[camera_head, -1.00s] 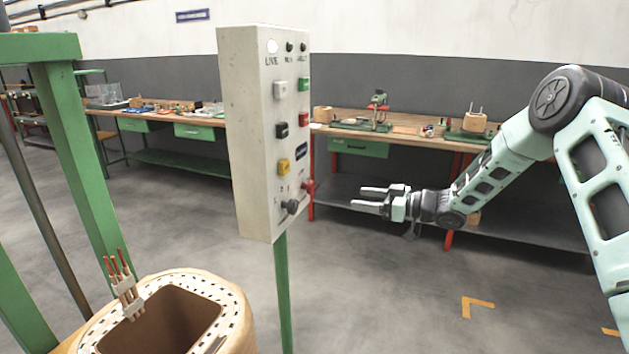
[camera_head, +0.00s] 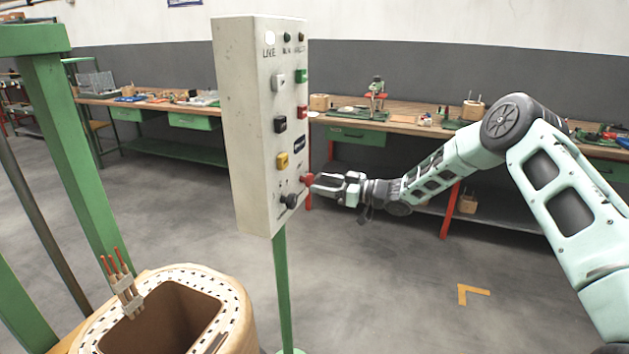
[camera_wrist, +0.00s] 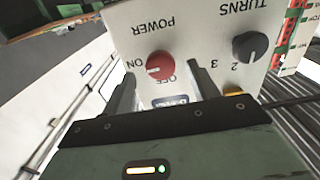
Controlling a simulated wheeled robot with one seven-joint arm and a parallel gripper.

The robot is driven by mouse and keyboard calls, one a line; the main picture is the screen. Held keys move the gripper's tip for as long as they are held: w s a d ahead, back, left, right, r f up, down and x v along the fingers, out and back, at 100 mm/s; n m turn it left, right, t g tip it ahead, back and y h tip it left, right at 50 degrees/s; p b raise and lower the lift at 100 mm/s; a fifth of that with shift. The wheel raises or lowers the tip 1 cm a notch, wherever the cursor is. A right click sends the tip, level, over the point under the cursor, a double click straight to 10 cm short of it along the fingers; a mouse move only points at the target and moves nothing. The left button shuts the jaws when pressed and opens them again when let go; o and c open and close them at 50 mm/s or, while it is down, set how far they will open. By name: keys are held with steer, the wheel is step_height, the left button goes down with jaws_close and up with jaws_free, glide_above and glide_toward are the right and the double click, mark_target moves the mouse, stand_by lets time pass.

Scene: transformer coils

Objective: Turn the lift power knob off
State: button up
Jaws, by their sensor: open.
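The red power knob (camera_wrist: 160,65) sits on the white control panel (camera_wrist: 190,30), under the word POWER, which appears upside down in the wrist view. ON is to the left of the knob and OFF below it; its pale mark seems to lie toward ON. The knob also shows low on the panel in the head view (camera_head: 308,180). My gripper (camera_head: 318,185) is open in front of it. In the wrist view my fingers (camera_wrist: 163,85) stand apart on either side below the knob. I cannot tell whether they touch it.
A black TURNS knob (camera_wrist: 250,46) is beside the red one. Coloured buttons, including a yellow one (camera_head: 283,160), sit higher on the panel. A green post (camera_head: 284,290) holds the panel. A wound coil (camera_head: 235,310) stands at lower left. Benches line the back wall.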

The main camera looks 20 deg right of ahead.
mark_target(313, 182)
steer(key=shift+x, duration=1.65)
steer(key=c, duration=1)
